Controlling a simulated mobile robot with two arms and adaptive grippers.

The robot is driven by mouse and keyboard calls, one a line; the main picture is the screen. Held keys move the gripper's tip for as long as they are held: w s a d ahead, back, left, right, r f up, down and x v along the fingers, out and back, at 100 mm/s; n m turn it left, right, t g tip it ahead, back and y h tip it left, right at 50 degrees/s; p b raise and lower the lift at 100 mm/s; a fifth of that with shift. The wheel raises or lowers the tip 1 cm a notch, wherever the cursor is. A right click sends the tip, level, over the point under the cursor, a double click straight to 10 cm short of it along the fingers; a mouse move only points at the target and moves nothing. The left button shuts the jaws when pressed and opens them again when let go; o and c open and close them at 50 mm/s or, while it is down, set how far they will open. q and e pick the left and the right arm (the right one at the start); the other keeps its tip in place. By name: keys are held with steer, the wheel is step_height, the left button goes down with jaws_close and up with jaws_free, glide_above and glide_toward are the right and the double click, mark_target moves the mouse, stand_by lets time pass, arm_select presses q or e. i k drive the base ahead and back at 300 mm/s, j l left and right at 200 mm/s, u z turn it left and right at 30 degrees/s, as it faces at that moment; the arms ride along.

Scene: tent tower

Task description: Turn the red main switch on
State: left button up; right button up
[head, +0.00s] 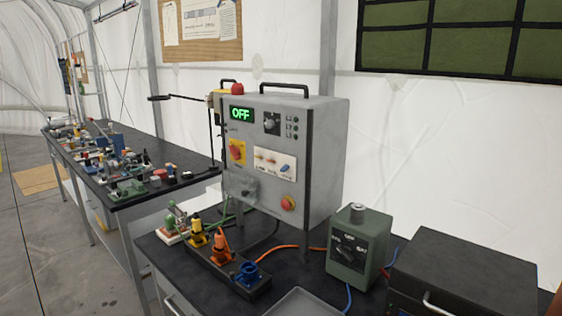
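The red main switch (236,151) is a red rotary knob on a yellow plate, on the front of a grey control box (326,160). The box stands on legs on a black-topped bench. A green display (240,114) above the switch reads OFF. The exact angle of the knob is too small to tell. Neither of my grippers shows in the head view.
Colored connectors on a black strip (228,268) stand in front of the box. A green box with a dial (358,245) and a black case (462,275) stand to the right. Orange and blue cables cross the bench. A cluttered second bench (180,157) stands at left.

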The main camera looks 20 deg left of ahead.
mark_target(235, 152)
steer(key=i+j, duration=0.1)
steer(key=j, duration=0.3)
steer(key=i+j, duration=0.1)
steer(key=j, duration=0.35)
steer(key=i+j+z, duration=0.1)
steer(key=j, duration=0.35)
